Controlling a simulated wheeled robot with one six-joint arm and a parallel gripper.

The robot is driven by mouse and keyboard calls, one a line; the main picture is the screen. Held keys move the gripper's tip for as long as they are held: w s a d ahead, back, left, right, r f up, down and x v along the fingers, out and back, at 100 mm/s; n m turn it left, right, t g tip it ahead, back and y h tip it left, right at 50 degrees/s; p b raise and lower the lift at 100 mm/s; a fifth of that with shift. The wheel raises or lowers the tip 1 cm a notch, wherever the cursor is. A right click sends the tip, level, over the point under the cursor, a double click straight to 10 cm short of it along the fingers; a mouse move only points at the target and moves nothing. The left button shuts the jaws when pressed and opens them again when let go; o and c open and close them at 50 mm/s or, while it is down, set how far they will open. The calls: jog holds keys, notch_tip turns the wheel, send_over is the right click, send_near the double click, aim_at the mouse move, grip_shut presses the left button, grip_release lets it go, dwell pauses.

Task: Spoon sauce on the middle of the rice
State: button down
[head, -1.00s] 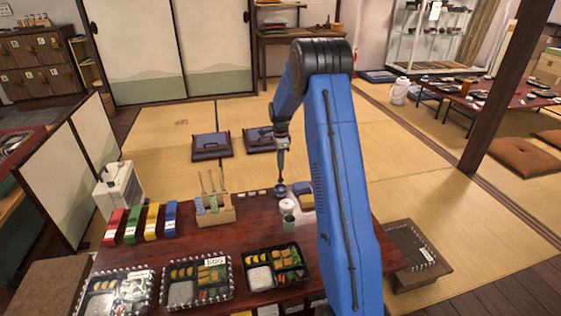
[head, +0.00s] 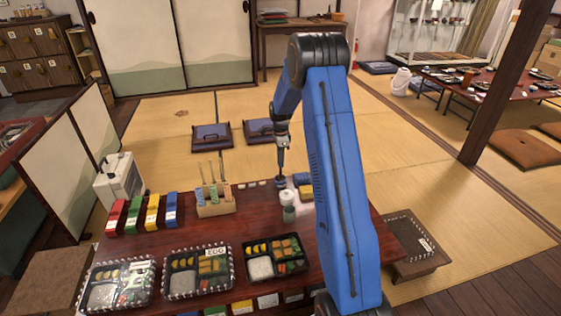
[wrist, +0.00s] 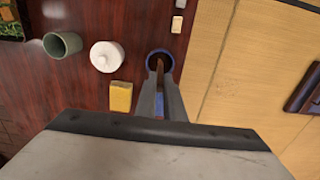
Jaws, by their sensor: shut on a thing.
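My gripper (wrist: 160,68) is shut on a spoon (wrist: 160,65), whose thin brown handle shows between the fingers in the wrist view. The spoon points down into a small blue-rimmed bowl (wrist: 150,55) with a dark inside; the spoon's lower end is hidden. In the head view my gripper (head: 282,172) is right above this bowl (head: 280,184), at the table's back edge. Three black lunch trays stand along the front. White rice shows in the right tray (head: 261,268), the middle tray (head: 182,285) and the left tray (head: 103,297).
A white lidded pot (wrist: 106,57) and a green cup (wrist: 62,45) stand left of the bowl in the wrist view. A yellow block (wrist: 120,97) lies near them. A holder with upright sticks (head: 214,203) and several coloured boxes (head: 136,214) stand at the table's back left.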

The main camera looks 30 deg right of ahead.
jog(key=shift+f, duration=0.5)
dwell(1.2)
jog(key=shift+r, duration=0.1)
jog(key=shift+r, duration=3.4)
